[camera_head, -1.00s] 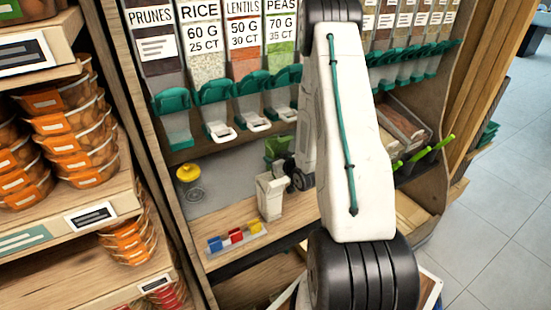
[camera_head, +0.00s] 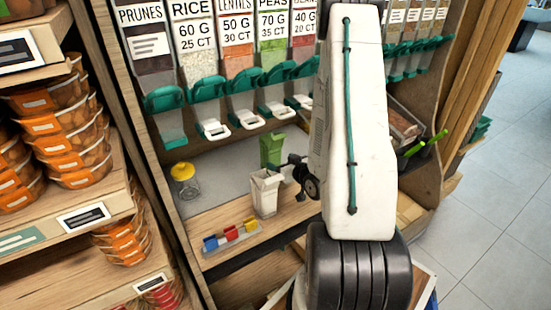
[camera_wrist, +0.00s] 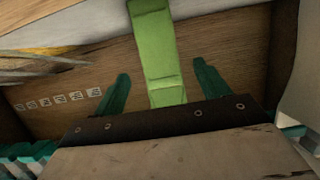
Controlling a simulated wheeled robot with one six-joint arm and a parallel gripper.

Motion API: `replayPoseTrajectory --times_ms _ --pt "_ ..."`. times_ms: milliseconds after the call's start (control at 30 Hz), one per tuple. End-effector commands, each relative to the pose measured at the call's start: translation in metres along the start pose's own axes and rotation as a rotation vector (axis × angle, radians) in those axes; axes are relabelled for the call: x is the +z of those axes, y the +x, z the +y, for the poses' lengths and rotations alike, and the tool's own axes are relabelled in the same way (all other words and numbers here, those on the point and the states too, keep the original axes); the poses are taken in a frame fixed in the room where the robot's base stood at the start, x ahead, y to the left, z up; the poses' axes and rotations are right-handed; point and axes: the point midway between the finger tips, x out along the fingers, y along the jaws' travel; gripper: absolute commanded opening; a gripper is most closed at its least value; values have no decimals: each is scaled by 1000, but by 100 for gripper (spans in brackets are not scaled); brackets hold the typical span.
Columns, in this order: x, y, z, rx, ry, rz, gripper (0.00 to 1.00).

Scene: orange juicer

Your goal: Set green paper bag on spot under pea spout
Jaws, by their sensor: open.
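The green paper bag (camera_head: 271,150) stands upright on the grey strip at the back of the counter, below and roughly in line with the pea spout (camera_head: 275,97) under the PEAS bin. My gripper (camera_head: 284,170) is low over the counter, just in front and to the right of the bag, partly hidden by my arm. In the wrist view my gripper (camera_wrist: 163,84) has its two teal fingers spread, with the green bag (camera_wrist: 155,50) showing between them and clear gaps on both sides. Whether the fingers reach around the bag cannot be told.
A white paper bag (camera_head: 265,194) stands close in front of the green bag. Other spouts (camera_head: 242,108) hang above the counter. Grey counter between jar and bags is free.

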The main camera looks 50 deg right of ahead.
Motion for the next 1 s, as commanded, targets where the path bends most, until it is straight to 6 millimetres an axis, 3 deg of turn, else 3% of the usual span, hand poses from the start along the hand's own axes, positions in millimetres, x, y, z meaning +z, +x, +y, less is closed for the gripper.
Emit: replayPoseTrajectory --times_ms 100,267,1000 --pt "0 -18 1 2 0 0 74" --pt "0 -28 0 0 0 0 74" --pt "0 -29 0 -1 -1 0 74"
